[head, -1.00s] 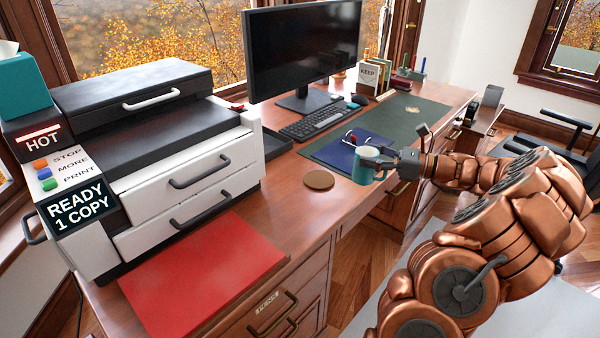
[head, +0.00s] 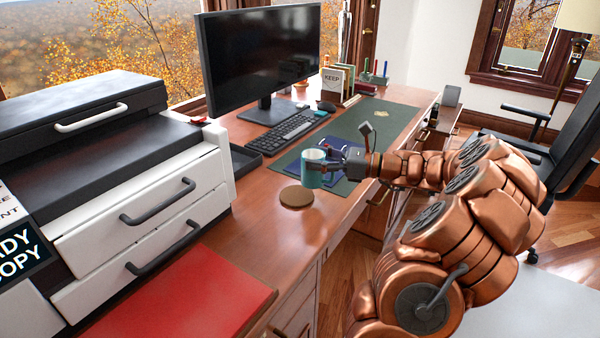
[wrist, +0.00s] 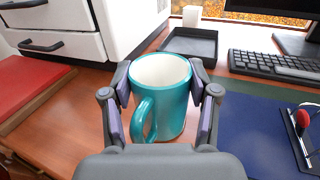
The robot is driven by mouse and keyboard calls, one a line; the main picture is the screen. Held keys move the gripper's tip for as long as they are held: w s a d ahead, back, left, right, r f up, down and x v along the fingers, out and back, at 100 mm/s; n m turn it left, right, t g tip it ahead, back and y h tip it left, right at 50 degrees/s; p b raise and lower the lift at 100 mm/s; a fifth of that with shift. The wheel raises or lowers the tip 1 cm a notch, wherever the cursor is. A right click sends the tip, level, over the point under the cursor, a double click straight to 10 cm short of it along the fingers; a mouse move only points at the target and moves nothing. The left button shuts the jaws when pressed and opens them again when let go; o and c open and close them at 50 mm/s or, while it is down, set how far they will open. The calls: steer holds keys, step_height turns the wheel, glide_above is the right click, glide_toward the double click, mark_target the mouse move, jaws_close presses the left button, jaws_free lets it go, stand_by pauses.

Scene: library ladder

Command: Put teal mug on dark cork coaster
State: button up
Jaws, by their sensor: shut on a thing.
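The teal mug (head: 312,170) is upright with a pale inside. My gripper (head: 326,168) is shut on it, and in the wrist view the two fingers press its sides (wrist: 160,92), with the handle toward my palm. The dark cork coaster (head: 297,197) lies on the wooden desk, just below and left of the mug in the head view. The mug appears held above the desk, close to the coaster's far side. I cannot tell the exact height. The coaster does not show in the wrist view, where the mug and gripper block that area.
A white and black printer (head: 140,190) and a red mat (head: 185,300) are to the left. Bare desk surrounds the coaster.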

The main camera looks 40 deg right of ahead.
mark_target(302, 180)
steer(key=shift+a+x, duration=0.2)
steer(key=shift+x, duration=1.7)
steer(key=shift+a+f+b, duration=0.2)
steer(key=shift+f+b, duration=0.4)
steer(key=shift+f, duration=1.3)
steer(key=o, duration=1.4)
steer(key=shift+f, duration=0.15)
steer(key=shift+c, duration=0.2)
steer(key=shift+d, duration=0.1)
steer(key=p+v, duration=0.1)
steer(key=v, duration=1)
steer(key=shift+s+d, duration=0.2)
steer(key=shift+s, duration=0.15)
steer(key=shift+s, duration=0.1)
